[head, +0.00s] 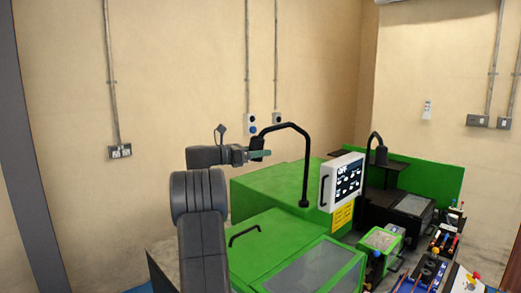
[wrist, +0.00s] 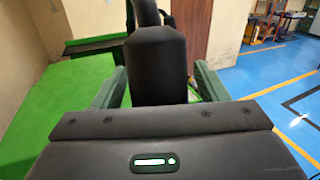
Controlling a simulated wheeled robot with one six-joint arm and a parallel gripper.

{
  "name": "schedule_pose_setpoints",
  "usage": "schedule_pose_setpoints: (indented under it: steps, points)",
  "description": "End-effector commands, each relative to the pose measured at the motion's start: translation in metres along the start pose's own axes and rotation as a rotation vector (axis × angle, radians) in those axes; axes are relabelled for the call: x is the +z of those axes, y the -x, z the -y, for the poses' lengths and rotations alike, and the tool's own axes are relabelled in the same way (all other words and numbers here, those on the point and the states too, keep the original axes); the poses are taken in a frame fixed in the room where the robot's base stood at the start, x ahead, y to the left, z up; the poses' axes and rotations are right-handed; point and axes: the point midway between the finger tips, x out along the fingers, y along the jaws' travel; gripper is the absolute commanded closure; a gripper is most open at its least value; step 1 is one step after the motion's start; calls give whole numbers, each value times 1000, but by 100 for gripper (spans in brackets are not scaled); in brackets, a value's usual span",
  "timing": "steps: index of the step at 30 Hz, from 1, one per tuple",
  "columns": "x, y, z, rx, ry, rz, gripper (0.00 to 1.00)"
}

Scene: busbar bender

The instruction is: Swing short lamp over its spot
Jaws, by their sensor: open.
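A black lamp with a curved neck (head: 305,165) rises from the green machine, its head (head: 257,142) hanging at the left end of the neck. My gripper (head: 262,156) is at this lamp head, with its green fingers level. In the wrist view the dark lamp head (wrist: 160,65) stands between my two open fingers, one on each side, with narrow gaps visible. A second black curved lamp (head: 372,142) stands farther right, its head (head: 381,156) hanging over the machine's rear part. I cannot tell from the labels which is the short one. No spot mark is visible.
A white control panel (head: 342,182) stands right of the first lamp's post. A green lidded housing (head: 270,250) with a black handle lies below my arm. Tools (head: 432,268) crowd the bench at right. The wall behind has conduits and sockets (head: 119,151).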

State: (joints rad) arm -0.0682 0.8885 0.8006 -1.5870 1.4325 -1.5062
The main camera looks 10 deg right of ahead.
Motion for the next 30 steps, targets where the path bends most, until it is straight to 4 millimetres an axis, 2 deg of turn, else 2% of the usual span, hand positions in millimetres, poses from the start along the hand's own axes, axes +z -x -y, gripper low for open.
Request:
schedule_pose_setpoints:
  steps: [4, 12, 21, 30]
  points:
    - [0, -8, 0, -1, 0, 0, 33]
    - [0, -8, 0, 0, 0, 0, 35]
    - [0, -8, 0, 0, 1, 0, 94]
    - [-2, -9, 5, 19, 1, 1, 96]
